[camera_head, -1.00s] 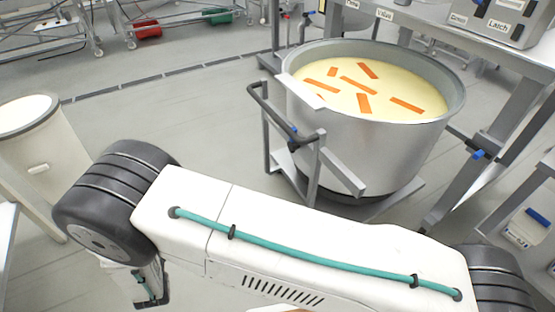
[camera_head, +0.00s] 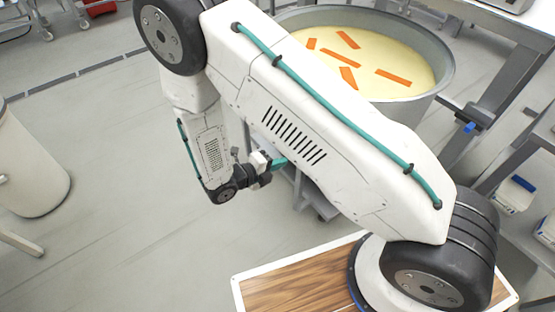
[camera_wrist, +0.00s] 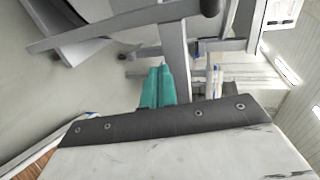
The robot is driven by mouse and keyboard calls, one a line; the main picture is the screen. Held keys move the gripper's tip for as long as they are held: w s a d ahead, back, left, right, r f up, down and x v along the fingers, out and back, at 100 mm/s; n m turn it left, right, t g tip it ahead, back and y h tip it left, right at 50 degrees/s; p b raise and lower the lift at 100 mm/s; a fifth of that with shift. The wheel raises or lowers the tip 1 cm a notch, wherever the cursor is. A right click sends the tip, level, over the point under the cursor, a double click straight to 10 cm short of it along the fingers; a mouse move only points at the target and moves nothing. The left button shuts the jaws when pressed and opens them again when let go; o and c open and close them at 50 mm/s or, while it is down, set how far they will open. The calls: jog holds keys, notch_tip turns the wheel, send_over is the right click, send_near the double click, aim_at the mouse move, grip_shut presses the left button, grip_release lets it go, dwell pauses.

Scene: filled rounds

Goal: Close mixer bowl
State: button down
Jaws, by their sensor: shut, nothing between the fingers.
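The mixer bowl (camera_head: 436,78) is a large round steel bowl at the upper middle of the head view. It holds a pale yellow mass with several orange strips on top, and no lid covers it. My arm hides its left and front side. My gripper (camera_head: 279,163) is left of and below the bowl, beside the grey frame (camera_head: 312,195) in front of it. Its teal fingers (camera_wrist: 160,88) are shut and empty in the wrist view. Grey bars (camera_wrist: 172,40) stand beyond the fingertips; I cannot tell if they touch.
A pale round bin (camera_head: 30,160) stands at the left. A grey metal stand (camera_head: 500,110) rises to the right of the bowl. White containers (camera_head: 513,193) sit low at the right. The floor (camera_head: 110,200) between bin and gripper is clear.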

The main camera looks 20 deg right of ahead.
jog(key=r+x, duration=0.1)
jog(key=x, duration=0.9)
jog(key=shift+d, duration=0.45)
jog(key=shift+w, duration=0.1)
